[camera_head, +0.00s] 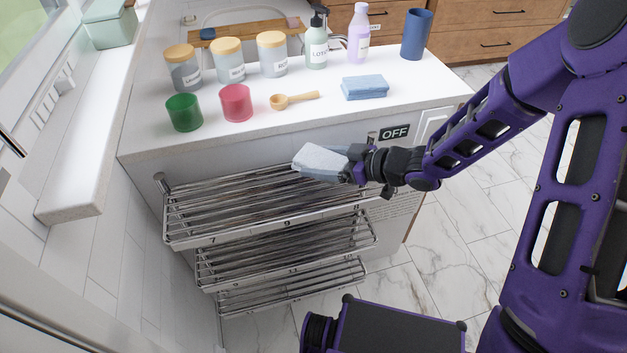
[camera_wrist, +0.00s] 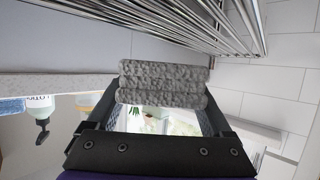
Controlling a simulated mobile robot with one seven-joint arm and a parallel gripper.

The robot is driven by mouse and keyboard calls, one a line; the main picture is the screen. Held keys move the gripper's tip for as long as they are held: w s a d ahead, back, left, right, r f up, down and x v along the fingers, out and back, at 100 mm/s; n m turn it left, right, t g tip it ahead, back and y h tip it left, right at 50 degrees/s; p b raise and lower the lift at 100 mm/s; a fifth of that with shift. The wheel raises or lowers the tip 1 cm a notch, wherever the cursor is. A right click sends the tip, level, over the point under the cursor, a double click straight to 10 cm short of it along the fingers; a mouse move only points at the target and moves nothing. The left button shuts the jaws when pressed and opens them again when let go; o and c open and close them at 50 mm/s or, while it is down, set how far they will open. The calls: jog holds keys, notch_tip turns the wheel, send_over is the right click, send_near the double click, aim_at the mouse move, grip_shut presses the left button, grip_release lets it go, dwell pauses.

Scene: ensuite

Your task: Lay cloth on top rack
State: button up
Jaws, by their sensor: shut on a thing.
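A folded pale grey cloth (camera_head: 319,161) is held in my gripper (camera_head: 352,166), above the right end of the top rack (camera_head: 235,212). The top rack is the uppermost of several tiers of chrome bars on the counter's front. In the wrist view the folded cloth (camera_wrist: 163,84) sits between the fingertips of my gripper (camera_wrist: 162,100), its layers showing. The rack's bars (camera_wrist: 215,25) pass beyond it at the top of that view. The cloth looks apart from the bars, though the exact gap is hard to tell.
Lower rack tiers (camera_head: 290,255) hang beneath the top one and look empty. The white counter (camera_head: 300,120) above holds jars, a green cup (camera_head: 184,112), a red cup (camera_head: 236,103), a wooden scoop (camera_head: 290,100), a folded blue cloth (camera_head: 365,87) and bottles. An OFF sign (camera_head: 395,133) is on the front.

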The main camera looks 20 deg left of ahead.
aim_at(321, 183)
jog(key=shift+f+b, duration=0.5)
jog(key=shift+f, duration=1.75)
jog(key=shift+f, duration=0.2)
jog(key=o, duration=1.1)
jog(key=shift+r, duration=0.2)
jog(key=shift+d+r, duration=0.15)
jog(key=shift+d, duration=0.2)
jog(key=p+v, duration=0.2)
jog(key=v, duration=0.9)
jog(key=shift+s+d, duration=0.15)
